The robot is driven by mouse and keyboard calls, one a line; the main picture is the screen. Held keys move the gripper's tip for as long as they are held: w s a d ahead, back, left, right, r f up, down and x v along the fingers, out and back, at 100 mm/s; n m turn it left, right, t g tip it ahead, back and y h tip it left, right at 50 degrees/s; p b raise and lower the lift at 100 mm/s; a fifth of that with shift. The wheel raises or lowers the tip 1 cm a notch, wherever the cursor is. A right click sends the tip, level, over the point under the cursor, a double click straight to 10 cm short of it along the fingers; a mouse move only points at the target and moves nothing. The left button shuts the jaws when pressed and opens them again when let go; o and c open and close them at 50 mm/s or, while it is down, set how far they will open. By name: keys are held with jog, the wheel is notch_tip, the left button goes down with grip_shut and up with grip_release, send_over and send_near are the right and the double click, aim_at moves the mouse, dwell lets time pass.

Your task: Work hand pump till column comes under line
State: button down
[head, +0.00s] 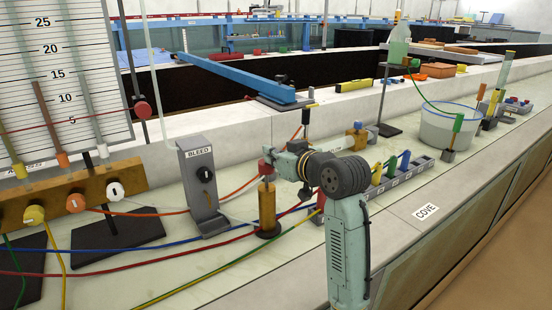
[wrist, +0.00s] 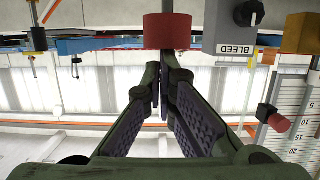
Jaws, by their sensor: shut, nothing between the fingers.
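The hand pump appears to be the brass cylinder (head: 267,205) with a red knob (head: 265,167) on top, standing on a dark round base. In the wrist view a red cylinder (wrist: 167,30), apparently that knob, is just beyond my fingertips. My gripper (head: 276,160) is shut and empty, close beside the knob; contact cannot be told. At the left, a scale board (head: 62,65) stands behind several upright tubes, including one above an orange fitting (head: 50,120). A thin red line (head: 110,115) crosses the board slightly tilted. The liquid levels are hard to read.
A grey BLEED box (head: 201,185) with a black knob stands left of the pump. Coloured hoses (head: 150,240) run across the bench. A grey block with coloured levers (head: 400,172) is to the right, and a clear water tub (head: 447,125) stands farther back.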

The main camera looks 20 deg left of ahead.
jog(key=b+v, duration=0.3)
jog(key=v, duration=0.7)
jog(key=shift+r+b, duration=0.2)
jog(key=shift+b, duration=0.15)
jog(key=shift+a, duration=0.1)
dwell(3.0)
